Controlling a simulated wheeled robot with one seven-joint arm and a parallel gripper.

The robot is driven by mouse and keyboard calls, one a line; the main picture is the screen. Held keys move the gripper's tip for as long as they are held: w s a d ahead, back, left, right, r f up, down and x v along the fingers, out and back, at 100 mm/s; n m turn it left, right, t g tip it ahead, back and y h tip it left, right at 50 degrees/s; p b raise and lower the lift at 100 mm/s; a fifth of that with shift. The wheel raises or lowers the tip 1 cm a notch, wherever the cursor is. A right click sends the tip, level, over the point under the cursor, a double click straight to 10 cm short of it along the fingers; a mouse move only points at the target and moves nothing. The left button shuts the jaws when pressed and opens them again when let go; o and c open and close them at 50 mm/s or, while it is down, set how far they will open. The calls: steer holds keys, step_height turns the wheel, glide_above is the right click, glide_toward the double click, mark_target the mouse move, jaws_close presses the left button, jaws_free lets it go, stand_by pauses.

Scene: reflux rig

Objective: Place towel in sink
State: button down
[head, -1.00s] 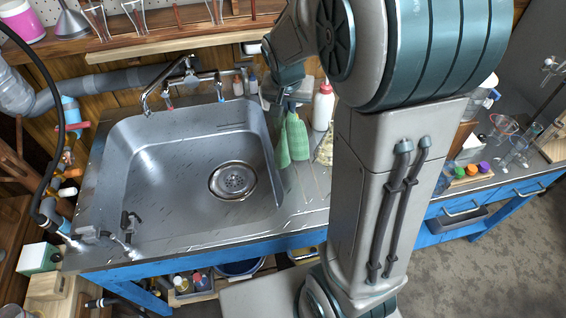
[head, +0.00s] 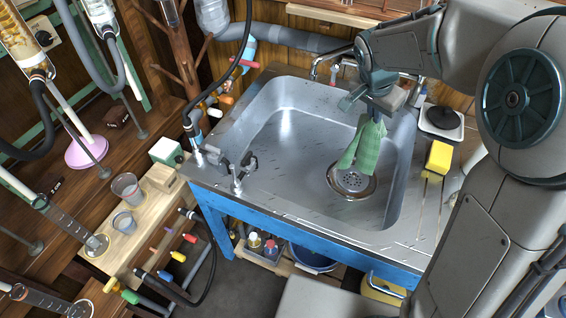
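A green checked towel (head: 366,147) hangs from my gripper (head: 374,110) in the head view. It hangs over the metal sink (head: 290,137), inside the basin's outline, with its lower end in front of the drain (head: 352,181). I cannot tell whether the towel touches the sink bottom. My gripper is shut on the towel's upper end; the fingertips are partly hidden by the gripper body and the cloth.
A yellow sponge (head: 438,157) lies on the counter right of the sink, near a black round object on a white base (head: 440,121). The faucet (head: 330,62) stands behind the basin, partly hidden by my arm. Small valves (head: 238,170) stand at the sink's front left corner.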

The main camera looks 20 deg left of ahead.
steer(key=w+a+f+b, duration=0.1)
steer(key=a+f, duration=0.3)
steer(key=a, duration=0.8)
steer(key=w+a+f+b, duration=0.1)
steer(key=a+f, duration=0.4)
steer(key=a, duration=0.8)
steer(key=shift+w+f, duration=0.3)
steer(key=shift+w, duration=0.25)
steer(key=shift+a, duration=0.1)
steer(key=a+n+y, duration=0.2)
steer(key=a+n, duration=0.3)
steer(key=a, duration=0.8)
steer(key=d+f, duration=0.6)
steer(key=d, duration=0.1)
steer(key=d+f, duration=0.6)
steer(key=d, duration=0.2)
steer(key=d+f, duration=0.6)
steer(key=d, duration=0.2)
steer(key=shift+f, duration=0.15)
